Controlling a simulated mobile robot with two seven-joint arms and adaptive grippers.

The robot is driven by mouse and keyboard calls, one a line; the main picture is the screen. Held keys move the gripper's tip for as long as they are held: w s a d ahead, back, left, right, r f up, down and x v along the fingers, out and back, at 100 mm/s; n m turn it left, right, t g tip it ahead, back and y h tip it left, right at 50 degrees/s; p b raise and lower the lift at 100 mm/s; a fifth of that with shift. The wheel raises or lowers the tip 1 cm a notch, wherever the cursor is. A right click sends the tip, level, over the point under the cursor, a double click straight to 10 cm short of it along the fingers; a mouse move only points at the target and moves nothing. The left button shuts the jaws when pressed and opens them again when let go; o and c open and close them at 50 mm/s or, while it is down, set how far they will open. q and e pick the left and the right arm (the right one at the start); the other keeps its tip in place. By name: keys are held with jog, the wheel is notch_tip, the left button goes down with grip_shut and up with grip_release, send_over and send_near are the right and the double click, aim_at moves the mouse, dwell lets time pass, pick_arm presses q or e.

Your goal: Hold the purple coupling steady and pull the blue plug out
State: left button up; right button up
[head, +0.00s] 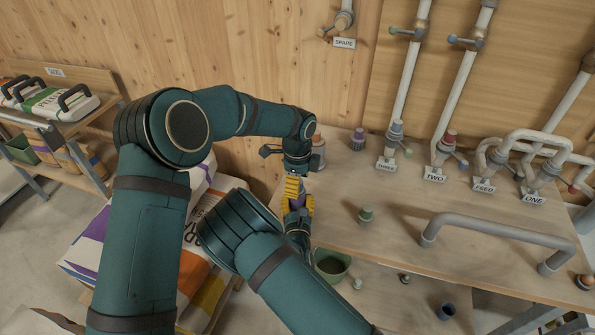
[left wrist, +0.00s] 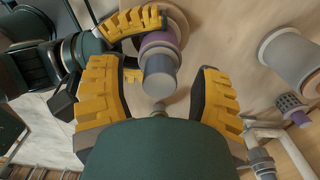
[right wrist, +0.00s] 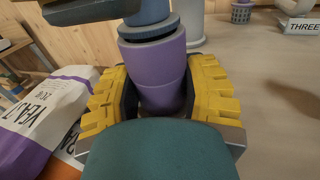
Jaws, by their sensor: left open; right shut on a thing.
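The purple coupling (right wrist: 155,75) stands between the yellow fingers of my right gripper (right wrist: 160,95), which is shut on it. The blue plug (right wrist: 148,20) sits in the coupling's top end. In the left wrist view the plug (left wrist: 160,72) shows end-on as a blue-grey cylinder, with the purple coupling (left wrist: 158,42) behind it. My left gripper (left wrist: 158,95) is open, its fingers on either side of the plug's end, with visible gaps. In the head view my left gripper (head: 292,188) is just above my right gripper, and the arms hide most of the coupling (head: 299,202).
Pipes with labels THREE (head: 386,166), TWO (head: 434,175), FEED and ONE stand on the bench to the right. A purple cap (head: 358,139) and a green-topped fitting (head: 366,214) stand nearby. A green bowl (head: 332,265) is below. Sacks (head: 85,240) lie left; a grey rail (head: 500,228) is right.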

pick_arm(q)
jog(key=shift+f, duration=0.55)
grip_shut()
